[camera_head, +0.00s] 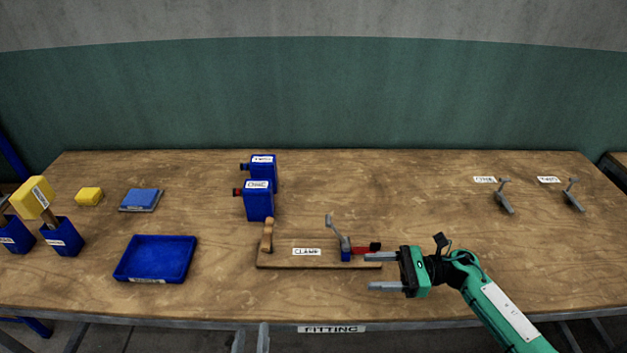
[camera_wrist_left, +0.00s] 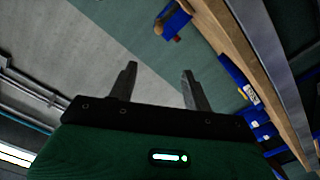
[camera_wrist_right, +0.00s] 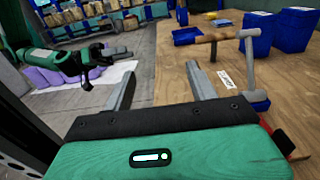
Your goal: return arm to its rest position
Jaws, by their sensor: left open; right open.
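My right gripper (camera_head: 374,271) is open and empty at the right end of the wooden clamp board (camera_head: 290,263) labelled CLAMP. One finger lies close to the clamp's red handle (camera_head: 366,249), with nothing between the fingers. In the right wrist view the open fingers (camera_wrist_right: 160,83) show the clamp's grey lever (camera_wrist_right: 248,62) and wooden post (camera_wrist_right: 205,38) beyond them. My left gripper (camera_head: 251,338) shows only as two fingertips at the bottom edge, in front of the table. In the left wrist view its fingers (camera_wrist_left: 160,80) are apart and empty.
On the table (camera_head: 420,210) stand two blue presses (camera_head: 258,203) behind the clamp, a blue tray (camera_head: 155,260) to the left, a yellow block (camera_head: 89,196) and blue bins (camera_head: 62,238). Two grey levers (camera_head: 504,198) stand at the back right. The table's right half is mostly clear.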

